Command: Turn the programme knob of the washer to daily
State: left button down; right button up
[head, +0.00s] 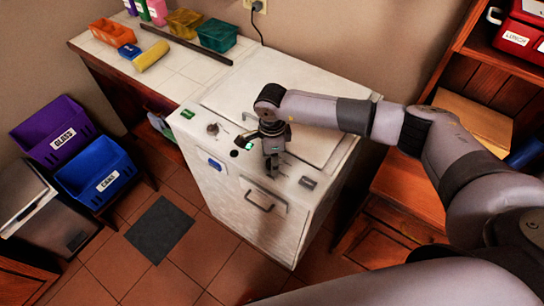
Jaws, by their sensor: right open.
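The white washer (235,205) stands in the middle of the head view, with its control strip along the front top edge. A small round brownish knob (212,128) sticks up near the left end of the strip. My right gripper (272,168) points down over the right part of the strip, to the right of this knob and apart from it. It is open, and I see nothing held in it. It hides part of the strip behind it. The knob's markings are too small to read. My left gripper is not in view.
A tiled counter (165,75) with bins and a yellow roller (152,57) adjoins the washer on the left. Purple (50,127) and blue (95,172) bins stand at far left. A wooden shelf (405,190) is at right. A dark mat (160,230) lies on the floor.

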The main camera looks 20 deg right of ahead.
jog(key=c, duration=1.1)
jog(key=shift+c, duration=0.2)
